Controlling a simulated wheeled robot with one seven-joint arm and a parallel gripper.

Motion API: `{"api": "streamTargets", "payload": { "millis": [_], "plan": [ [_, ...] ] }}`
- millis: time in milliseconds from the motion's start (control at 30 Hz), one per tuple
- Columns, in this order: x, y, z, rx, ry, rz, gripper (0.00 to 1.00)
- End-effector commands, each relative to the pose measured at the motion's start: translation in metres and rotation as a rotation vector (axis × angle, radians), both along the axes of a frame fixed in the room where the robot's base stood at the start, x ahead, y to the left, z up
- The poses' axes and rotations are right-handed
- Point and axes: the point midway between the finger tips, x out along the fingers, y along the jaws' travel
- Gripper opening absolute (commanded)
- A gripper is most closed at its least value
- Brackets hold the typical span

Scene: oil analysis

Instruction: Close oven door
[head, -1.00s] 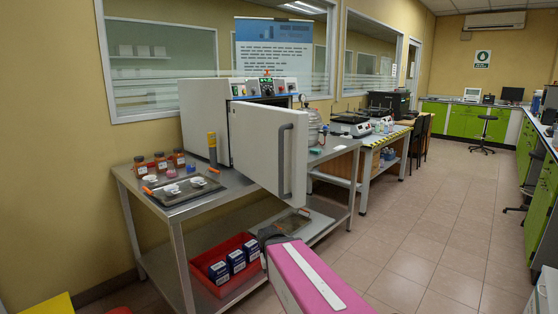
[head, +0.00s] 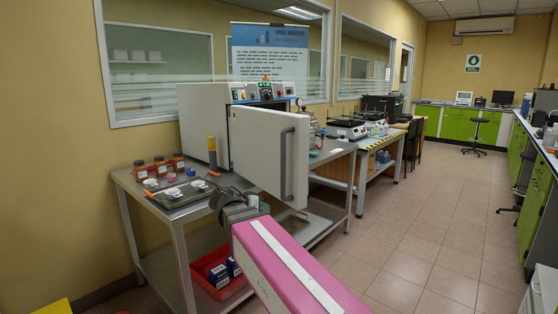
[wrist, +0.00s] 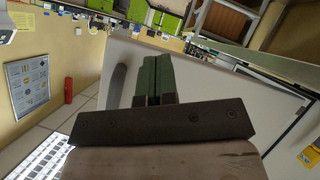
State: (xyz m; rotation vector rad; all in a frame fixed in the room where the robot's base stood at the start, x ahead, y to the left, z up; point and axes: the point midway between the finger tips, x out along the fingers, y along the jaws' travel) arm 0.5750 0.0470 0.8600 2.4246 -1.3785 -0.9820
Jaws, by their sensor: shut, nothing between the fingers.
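The oven (head: 203,125) is a white box on the steel table, with a control panel on top. Its white door (head: 257,145) stands open, swung out over the table's front edge, and hides the oven's interior. A grey vertical handle (head: 287,160) is on the door's right side. My gripper (head: 215,184) is low, left of the door's lower part and over the table edge. In the wrist view, the green fingers of my gripper (wrist: 153,82) are together and empty, with the pale door (wrist: 215,95) behind them and the handle (wrist: 117,85) to their left. Contact with the door cannot be told.
Brown jars (head: 160,166) and a tray with small white dishes (head: 180,202) are on the table (head: 128,186), close to my gripper. A red bin (head: 222,290) with blue boxes is on the lower shelf.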

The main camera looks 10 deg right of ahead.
Motion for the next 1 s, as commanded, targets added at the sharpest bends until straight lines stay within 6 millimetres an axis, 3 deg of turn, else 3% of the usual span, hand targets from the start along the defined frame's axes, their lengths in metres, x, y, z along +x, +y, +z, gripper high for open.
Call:
{"api": "streamTargets", "payload": {
  "millis": [33,200,300,400,633,1000],
  "plan": [
    [0.002,0.012,0.028,-0.038,-0.091,-0.019,0.00],
    [-0.003,0.040,0.109,-0.146,-0.402,-0.085,0.00],
    [-0.009,0.053,0.143,-0.184,-0.540,-0.108,0.00],
    [-0.014,0.060,0.163,-0.205,-0.628,-0.121,0.00],
    [-0.014,0.056,0.173,-0.216,-0.673,-0.129,0.00],
    [0.007,0.008,0.172,-0.216,-0.669,-0.128,0.00]
  ]
}}
